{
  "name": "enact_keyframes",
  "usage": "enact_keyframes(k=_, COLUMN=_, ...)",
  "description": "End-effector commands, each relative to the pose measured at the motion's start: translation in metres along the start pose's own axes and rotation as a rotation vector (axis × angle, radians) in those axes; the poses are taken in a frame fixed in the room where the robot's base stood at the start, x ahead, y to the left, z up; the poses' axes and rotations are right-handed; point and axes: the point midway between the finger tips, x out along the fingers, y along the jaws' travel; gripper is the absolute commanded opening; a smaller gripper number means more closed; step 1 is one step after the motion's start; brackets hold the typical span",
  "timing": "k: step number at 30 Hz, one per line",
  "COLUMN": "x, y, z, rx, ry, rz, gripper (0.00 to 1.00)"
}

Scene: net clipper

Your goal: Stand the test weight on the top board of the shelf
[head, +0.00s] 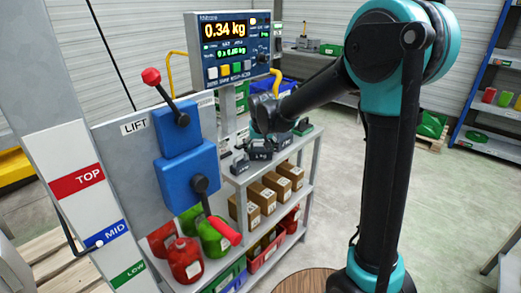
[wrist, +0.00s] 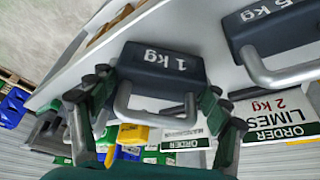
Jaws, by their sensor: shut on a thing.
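The test weight, a dark block marked 1 kg (wrist: 165,65) with a grey U-shaped handle, is in the middle of the wrist view. My gripper (wrist: 160,98) has its fingers on both sides of it and is shut on it. In the head view my gripper (head: 268,122) is over the far part of the shelf's top board (head: 238,178). The pale board also shows behind the weight in the wrist view (wrist: 215,70). I cannot tell whether the weight touches the board. Part of the top board is hidden by my gripper and the dark weights.
A 5 kg weight (wrist: 272,35) is close to the right of the held one. Brown boxes (head: 262,198) fill the shelf below. A scale display (head: 236,48) reading 0.34 kg and a LIFT lever panel (head: 130,160) stand at left. Open floor (head: 455,210) lies at right.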

Motion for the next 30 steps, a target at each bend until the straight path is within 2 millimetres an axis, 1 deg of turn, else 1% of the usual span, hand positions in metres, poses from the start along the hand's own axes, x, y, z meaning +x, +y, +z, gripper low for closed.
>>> enact_keyframes(k=3, x=0.002, y=0.000, z=0.000, rx=0.000, ry=0.001, rz=0.000, gripper=0.17)
enact_keyframes(k=4, x=0.002, y=0.000, z=0.001, rx=0.000, ry=0.000, rz=0.000, gripper=0.79)
enact_keyframes(k=8, x=0.002, y=0.000, z=0.001, rx=0.000, ry=0.000, rz=0.000, gripper=0.95)
enact_keyframes(k=9, x=0.002, y=0.000, z=0.001, rx=0.000, ry=0.000, rz=0.000, gripper=0.98)
enact_keyframes(k=18, x=0.002, y=0.000, z=0.001, rx=0.000, ry=0.000, rz=0.000, gripper=0.98)
enact_keyframes(k=21, x=-0.002, y=0.000, z=0.000, rx=0.000, ry=0.000, rz=0.000, gripper=0.98)
enact_keyframes(k=23, x=-0.008, y=0.000, z=0.000, rx=0.000, ry=0.000, rz=0.000, gripper=0.98)
enact_keyframes(k=26, x=-0.022, y=0.000, z=0.000, rx=-0.001, ry=0.000, rz=0.000, gripper=0.98)
enact_keyframes(k=30, x=-0.051, y=0.000, z=0.000, rx=0.000, ry=0.000, rz=0.000, gripper=0.98)
